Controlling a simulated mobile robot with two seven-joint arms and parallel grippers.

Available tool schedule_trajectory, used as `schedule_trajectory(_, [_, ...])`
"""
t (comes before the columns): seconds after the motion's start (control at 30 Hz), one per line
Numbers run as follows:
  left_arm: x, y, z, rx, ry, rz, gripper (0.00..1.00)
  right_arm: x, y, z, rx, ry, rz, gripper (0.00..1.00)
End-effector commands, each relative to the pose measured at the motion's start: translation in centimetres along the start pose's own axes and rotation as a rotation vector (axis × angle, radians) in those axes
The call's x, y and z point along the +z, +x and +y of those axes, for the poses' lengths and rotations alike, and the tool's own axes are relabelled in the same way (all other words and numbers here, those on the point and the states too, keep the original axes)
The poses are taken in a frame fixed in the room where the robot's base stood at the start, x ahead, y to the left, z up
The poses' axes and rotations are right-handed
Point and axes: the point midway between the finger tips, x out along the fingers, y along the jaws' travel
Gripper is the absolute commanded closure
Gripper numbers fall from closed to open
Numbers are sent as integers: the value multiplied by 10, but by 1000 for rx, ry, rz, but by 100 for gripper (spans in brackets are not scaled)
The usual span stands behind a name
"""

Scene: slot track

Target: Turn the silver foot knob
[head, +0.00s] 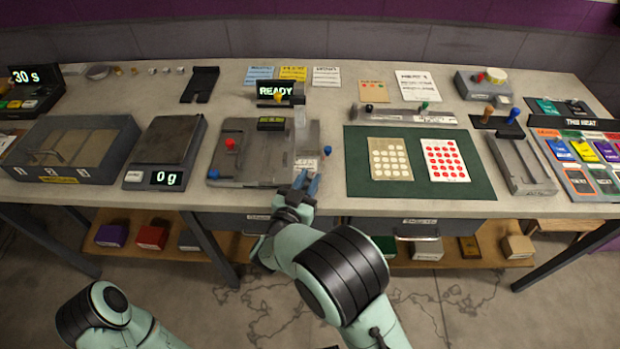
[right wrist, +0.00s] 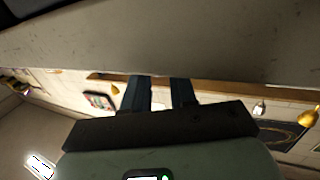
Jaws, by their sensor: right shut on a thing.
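My right gripper (head: 306,183) is at the front edge of the bench, beside the front right corner of a grey plate device (head: 255,172). Its two dark blue fingers also show in the right wrist view (right wrist: 160,88), with a gap between them. Their tips run out of sight behind a large grey surface. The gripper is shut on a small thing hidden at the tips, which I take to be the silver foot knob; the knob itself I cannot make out. Part of my left arm shows at bottom left, but its gripper is out of view.
A red knob (head: 230,143) and a blue knob (head: 213,174) sit on the plate device. Another blue knob (head: 327,151) is just right of my gripper. A scale (head: 165,150) reading 0 g stands left, and a green mat (head: 415,188) with two dotted cards lies right.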

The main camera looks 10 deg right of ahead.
Motion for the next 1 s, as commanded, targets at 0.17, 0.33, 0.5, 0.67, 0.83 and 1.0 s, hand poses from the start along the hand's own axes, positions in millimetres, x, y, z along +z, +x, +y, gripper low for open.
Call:
schedule_trajectory(0.17, [2, -4, 0, -2, -1, -5, 57, -2, 1, -2, 63, 2, 3, 100])
schedule_trajectory(0.33, [2, -4, 0, -2, -1, -7, 57, -2, 2, -2, 92, 2, 4, 100])
schedule_trajectory(0.5, [2, -4, 0, -2, -1, -7, 57, -2, 2, -2, 98, 2, 5, 100])
schedule_trajectory(0.67, [2, -4, 0, -2, -1, -7, 57, -2, 2, -2, 98, 3, 6, 100])
schedule_trajectory(0.83, [2, -4, 1, -2, -1, -7, 57, -2, 2, -2, 98, 3, 5, 48])
schedule_trajectory(1.0, [2, -4, 1, -2, -1, -7, 57, -1, 1, -2, 97, 2, 3, 48])
